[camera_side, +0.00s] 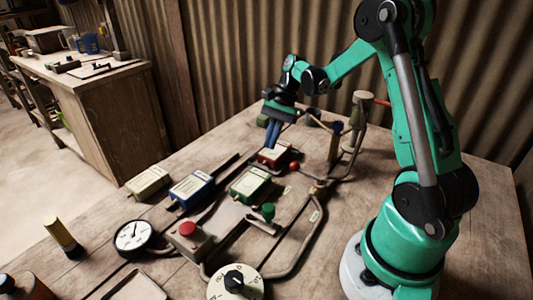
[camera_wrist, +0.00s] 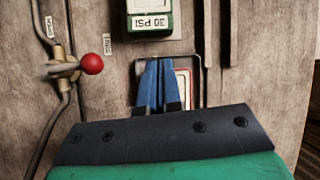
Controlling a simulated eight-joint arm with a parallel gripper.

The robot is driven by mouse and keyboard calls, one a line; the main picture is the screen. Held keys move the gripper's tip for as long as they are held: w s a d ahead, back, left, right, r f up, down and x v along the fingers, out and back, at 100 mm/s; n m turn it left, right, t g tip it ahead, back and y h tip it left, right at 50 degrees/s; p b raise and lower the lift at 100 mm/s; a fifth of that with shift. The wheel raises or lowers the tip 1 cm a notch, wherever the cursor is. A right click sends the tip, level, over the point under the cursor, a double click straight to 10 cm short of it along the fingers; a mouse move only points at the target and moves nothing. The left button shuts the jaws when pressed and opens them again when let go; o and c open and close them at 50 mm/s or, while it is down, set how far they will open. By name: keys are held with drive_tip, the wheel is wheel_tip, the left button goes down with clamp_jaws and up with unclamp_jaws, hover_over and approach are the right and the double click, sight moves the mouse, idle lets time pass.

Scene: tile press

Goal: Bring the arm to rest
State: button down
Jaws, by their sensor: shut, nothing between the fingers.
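My gripper (camera_side: 269,143) is shut, its blue fingers together and pointing down over the tile with the red edge (camera_side: 280,152) near the back of the table. In the wrist view the closed fingers (camera_wrist: 160,62) hide part of this red-edged tile (camera_wrist: 183,88). I cannot tell whether the fingertips touch it. A green tile labelled "30 PSI" (camera_wrist: 150,22) lies just beyond the fingertips. It also shows in the side view (camera_side: 250,186). My arm is bent and reaches out over the table from the right.
A red-knobbed valve (camera_side: 294,166) on pipes stands close beside the gripper, also in the wrist view (camera_wrist: 91,64). Blue (camera_side: 192,189) and cream (camera_side: 148,183) tiles, a gauge (camera_side: 133,236), a red button box (camera_side: 190,238) and a dial (camera_side: 236,282) lie nearer the camera. Posts (camera_side: 358,120) stand behind.

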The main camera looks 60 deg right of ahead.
drive_tip(key=s+a+r+n+t+h, duration=0.2)
drive_tip(key=a+r+n+t+h, duration=0.1)
drive_tip(key=a+n, duration=0.4)
drive_tip(key=s+a+r+n+t+h, duration=0.3)
drive_tip(key=a+n, duration=0.3)
drive_tip(key=n, duration=0.3)
drive_tip(key=shift+a+r+t, duration=0.35)
drive_tip(key=shift+r+t, duration=0.05)
drive_tip(key=shift+r, duration=0.45)
